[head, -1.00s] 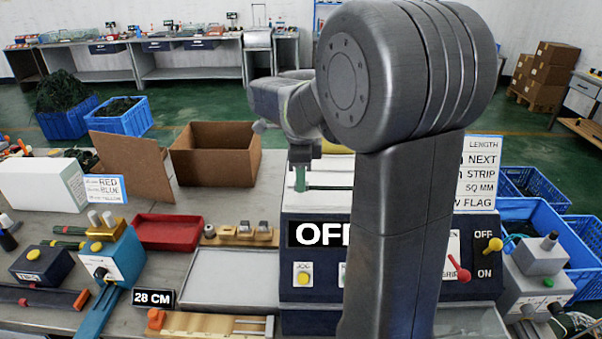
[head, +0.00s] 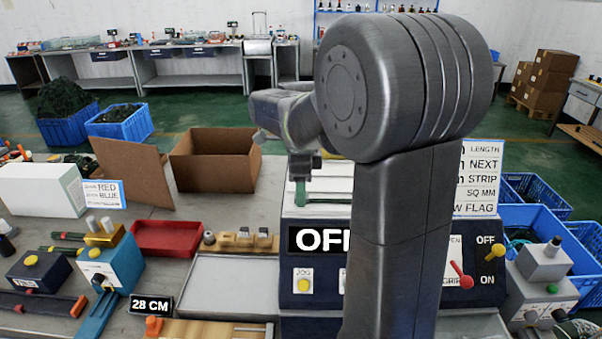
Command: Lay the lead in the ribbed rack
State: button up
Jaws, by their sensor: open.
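My gripper (head: 303,167) hangs over the back of the dark blue machine, left of my large arm link. Its jaws are open. A green upright piece (head: 300,192) shows just below it; I cannot tell whether it is a finger or another part. A thin green strip (head: 332,201) runs right from there, perhaps the lead, and passes behind my arm. Contact between them cannot be told. No rack with clear ribs shows; a low wooden block row (head: 240,241) and a wooden board (head: 205,330) at the front edge are the nearest in look.
The dark blue machine (head: 305,310) with an OFF sign is partly hidden by my arm. A grey tray (head: 225,285), red tray (head: 165,239), light-blue device (head: 110,265) and open cardboard box (head: 215,160) stand to its left. The grey tray is empty.

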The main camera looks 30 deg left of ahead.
notch_tip(320, 180, up, 14)
jog(key=shift+f, duration=0.25)
jog(key=shift+f, duration=0.1)
notch_tip(320, 180, down, 13)
jog(key=shift+f, duration=0.1)
jog(key=shift+r+p, duration=1.2)
jog(key=shift+r, duration=0.7)
